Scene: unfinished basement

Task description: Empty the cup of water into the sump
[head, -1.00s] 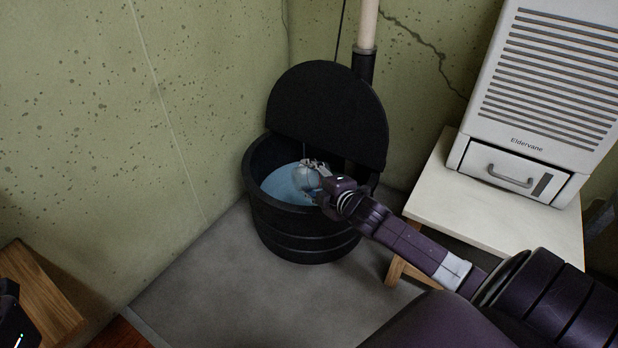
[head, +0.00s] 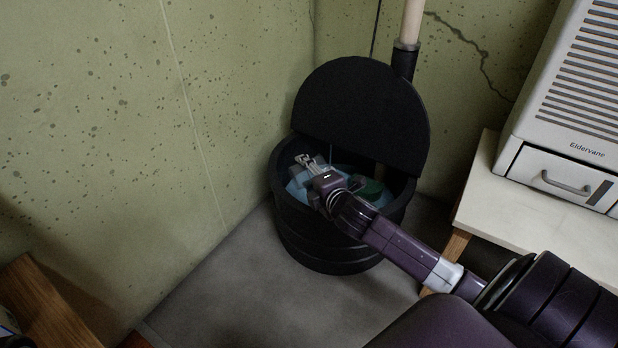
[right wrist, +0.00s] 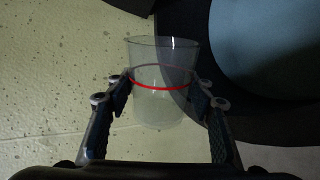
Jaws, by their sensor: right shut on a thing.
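The cup (right wrist: 158,103) is clear with a red line around it. In the right wrist view its mouth faces the top of the picture; its true tilt and any water in it are hard to tell. My right gripper (right wrist: 160,92) is shut on it, a finger on each side. In the head view this gripper (head: 307,162) is over the left part of the sump (head: 335,258), a round black tub with bluish water (head: 345,173). The cup is hard to make out there. The sump also shows in the right wrist view (right wrist: 205,85). My left gripper is not in view.
A black half-round lid (head: 360,115) stands up behind the opening, beside a pipe (head: 411,25). A green thing (head: 372,188) shows in the sump. A pale table (head: 510,215) with a dehumidifier (head: 565,95) stands at right. Concrete walls (head: 90,130) close the corner.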

